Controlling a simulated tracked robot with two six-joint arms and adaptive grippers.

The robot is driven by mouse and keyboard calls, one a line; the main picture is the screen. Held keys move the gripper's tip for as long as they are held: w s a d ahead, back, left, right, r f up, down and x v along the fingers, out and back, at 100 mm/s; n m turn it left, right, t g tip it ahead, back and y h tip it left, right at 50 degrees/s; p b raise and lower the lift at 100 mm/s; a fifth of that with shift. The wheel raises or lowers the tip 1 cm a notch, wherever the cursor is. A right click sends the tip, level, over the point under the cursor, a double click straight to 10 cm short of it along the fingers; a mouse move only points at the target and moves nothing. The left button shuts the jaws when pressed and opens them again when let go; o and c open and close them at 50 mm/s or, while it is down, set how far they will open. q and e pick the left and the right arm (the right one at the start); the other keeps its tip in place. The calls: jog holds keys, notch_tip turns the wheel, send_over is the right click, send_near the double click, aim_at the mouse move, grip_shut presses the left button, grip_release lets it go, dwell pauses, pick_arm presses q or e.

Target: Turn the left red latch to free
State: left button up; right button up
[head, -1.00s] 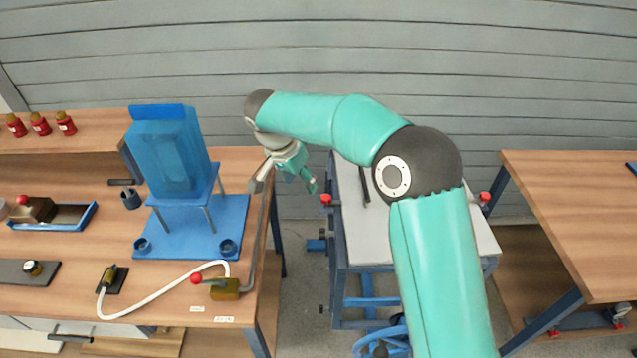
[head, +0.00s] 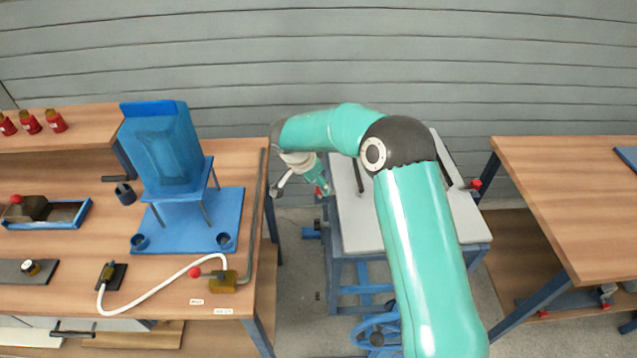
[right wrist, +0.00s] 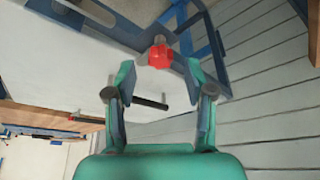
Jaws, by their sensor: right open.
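The left red latch (head: 320,191) sits at the left edge of the white-topped cart (head: 385,226), partly covered by my right gripper in the head view. My right gripper (head: 322,182) is just above and beside it. In the right wrist view the red latch (right wrist: 160,56) shows as a red knob just beyond the gap between the open fingertips (right wrist: 159,76). The fingers are apart and hold nothing. I cannot tell whether they touch the latch. My left gripper is not in view.
Another red latch (head: 476,184) is on the cart's right side. A dark bar (head: 357,175) stands on the cart top, and shows between the fingers (right wrist: 150,103). A wooden bench (head: 75,255) with a blue bin (head: 162,150) is at left; another table (head: 570,195) is at right.

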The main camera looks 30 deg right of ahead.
jog(key=shift+x, duration=1.15)
